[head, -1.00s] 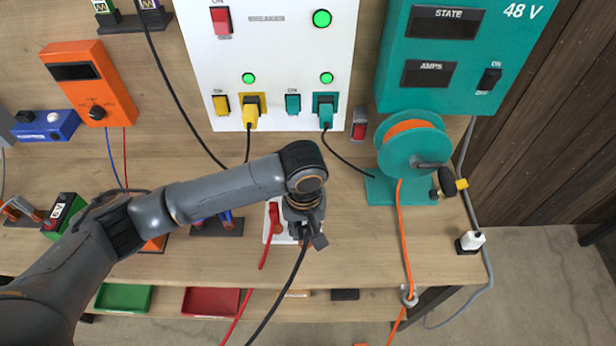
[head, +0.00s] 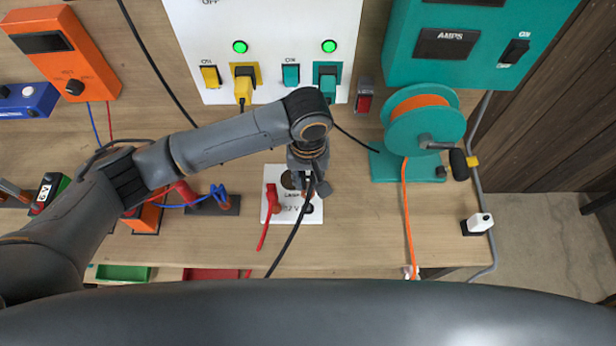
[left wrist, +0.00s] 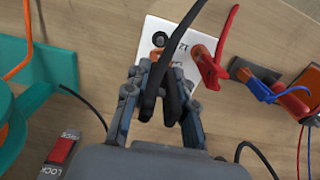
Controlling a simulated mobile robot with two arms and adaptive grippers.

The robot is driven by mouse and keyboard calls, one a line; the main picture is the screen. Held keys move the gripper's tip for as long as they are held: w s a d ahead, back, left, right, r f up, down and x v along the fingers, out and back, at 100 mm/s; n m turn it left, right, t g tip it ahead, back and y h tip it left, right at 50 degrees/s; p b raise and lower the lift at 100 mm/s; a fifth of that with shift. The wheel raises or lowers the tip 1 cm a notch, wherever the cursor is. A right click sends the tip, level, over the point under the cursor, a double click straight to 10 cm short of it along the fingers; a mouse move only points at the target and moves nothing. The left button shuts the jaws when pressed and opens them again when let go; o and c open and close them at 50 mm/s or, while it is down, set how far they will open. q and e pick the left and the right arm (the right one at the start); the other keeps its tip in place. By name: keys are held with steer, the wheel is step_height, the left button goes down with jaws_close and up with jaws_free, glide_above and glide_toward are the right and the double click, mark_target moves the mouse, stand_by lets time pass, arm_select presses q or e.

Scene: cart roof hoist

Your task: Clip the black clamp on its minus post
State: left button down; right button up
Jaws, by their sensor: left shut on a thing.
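My left gripper (head: 307,188) is shut on the black clamp (left wrist: 168,90), above the white plate (head: 280,219) marked 12 V. In the head view the gripper mostly hides the clamp, and its black cable runs down past the plate. The black minus post (head: 309,209) shows at the plate's right side, just in front of the gripper. In the left wrist view the post (left wrist: 160,39) stands clear beyond the clamp's tips, apart from them in the picture. The height between them is hard to tell. A red clamp (head: 271,197) sits on the plate's other post. My right gripper is out of view.
A teal reel (head: 424,118) with orange cord stands to the right. A panel with yellow and teal plugs (head: 243,90) is behind. A dark stand with red and blue leads (head: 214,206) is to the left.

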mark_target(308, 192)
arm_select(q)
step_height(308, 192, down, 2)
steer(key=shift+s+f+b, duration=0.15)
steer(key=shift+f+b, duration=0.05)
steer(key=shift+b, duration=0.2)
steer(key=shift+f, duration=0.75)
steer(key=shift+f+b, duration=0.4)
steer(key=shift+f, duration=0.15)
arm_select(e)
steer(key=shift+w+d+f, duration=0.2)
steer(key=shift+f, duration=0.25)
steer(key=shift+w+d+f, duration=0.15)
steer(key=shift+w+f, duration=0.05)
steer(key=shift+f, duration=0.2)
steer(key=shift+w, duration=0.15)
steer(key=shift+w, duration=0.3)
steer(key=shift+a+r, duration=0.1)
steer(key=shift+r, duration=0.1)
arm_select(q)
steer(key=shift+p, duration=0.65)
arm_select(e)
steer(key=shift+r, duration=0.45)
arm_select(q)
steer(key=shift+p, duration=0.4)
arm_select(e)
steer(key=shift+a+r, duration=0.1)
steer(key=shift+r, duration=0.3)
